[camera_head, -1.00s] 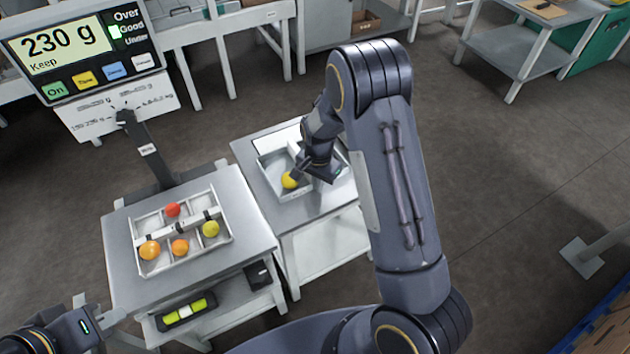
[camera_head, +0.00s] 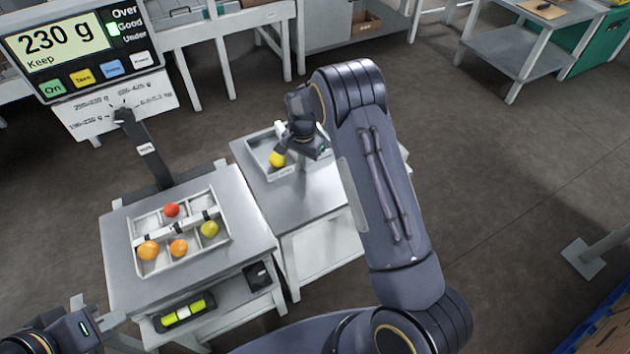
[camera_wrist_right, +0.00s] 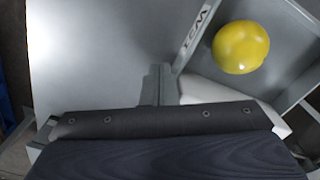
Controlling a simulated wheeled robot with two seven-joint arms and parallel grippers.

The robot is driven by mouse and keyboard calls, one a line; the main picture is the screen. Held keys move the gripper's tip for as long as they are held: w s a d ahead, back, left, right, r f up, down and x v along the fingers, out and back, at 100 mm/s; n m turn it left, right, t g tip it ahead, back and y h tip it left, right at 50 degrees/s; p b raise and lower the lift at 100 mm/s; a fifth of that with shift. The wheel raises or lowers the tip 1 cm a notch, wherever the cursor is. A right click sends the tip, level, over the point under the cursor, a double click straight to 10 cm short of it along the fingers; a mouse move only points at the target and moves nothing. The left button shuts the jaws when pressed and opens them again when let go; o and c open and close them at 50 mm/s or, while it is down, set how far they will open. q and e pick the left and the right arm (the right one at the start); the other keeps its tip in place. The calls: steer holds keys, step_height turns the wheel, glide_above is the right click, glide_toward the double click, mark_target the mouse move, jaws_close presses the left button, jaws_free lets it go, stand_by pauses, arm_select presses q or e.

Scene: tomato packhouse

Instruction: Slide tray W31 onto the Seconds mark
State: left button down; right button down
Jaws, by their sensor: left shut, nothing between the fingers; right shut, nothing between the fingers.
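Tray W31 (camera_head: 282,173) is a shallow grey tray on the right-hand steel table, with a yellow tomato (camera_head: 277,159) inside. In the right wrist view its wall (camera_wrist_right: 184,48) carries a partly readable label, and the yellow tomato (camera_wrist_right: 241,47) lies behind that wall. My right gripper (camera_head: 304,160) is shut and empty, low at the tray's right side. In the wrist view its fingertips (camera_wrist_right: 158,72) are at the outside of the wall, seemingly touching it. I cannot make out the Seconds mark. My left gripper (camera_head: 116,317) is shut and empty at the lower left, away from the tray.
The right-hand table (camera_head: 315,195) is bare right of the tray. On the left table (camera_head: 120,260) a divided tray (camera_head: 190,260) holds several tomatoes. A scale display (camera_head: 75,45) reads 230 g, Keep. My right arm hides part of the right-hand table.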

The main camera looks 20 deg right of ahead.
steer(key=shift+w, duration=0.1)
steer(key=shift+w, duration=0.4)
steer(key=shift+s+d, duration=0.2)
steer(key=shift+s, duration=4.05)
arm_select(q)
steer(key=shift+r, duration=0.1)
